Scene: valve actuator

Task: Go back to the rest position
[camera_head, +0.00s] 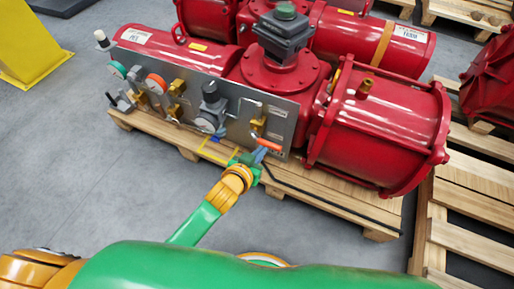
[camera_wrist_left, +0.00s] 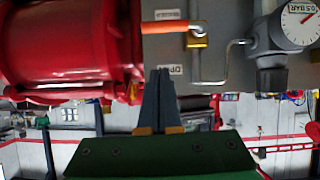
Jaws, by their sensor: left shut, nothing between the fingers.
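My left gripper (camera_head: 261,154) is in front of the grey panel (camera_head: 283,117), near its lower right part, just below an orange-handled lever (camera_head: 268,145). In the left wrist view its two grey fingers (camera_wrist_left: 160,72) are together, with nothing between them. The orange lever (camera_wrist_left: 165,27) lies just above the fingertips there, next to a brass fitting (camera_wrist_left: 197,38). I cannot tell whether the fingertips touch the panel. The red valve actuator (camera_head: 375,125) stands behind and to the right of the gripper. My right gripper is not in view.
The actuator rests on a wooden pallet (camera_head: 330,190). The panel carries gauges, a grey regulator (camera_head: 210,100) and more levers. Another pallet (camera_head: 470,215) stands at the right. A yellow post (camera_head: 30,45) is at the far left. Grey floor (camera_head: 60,170) is open at the left.

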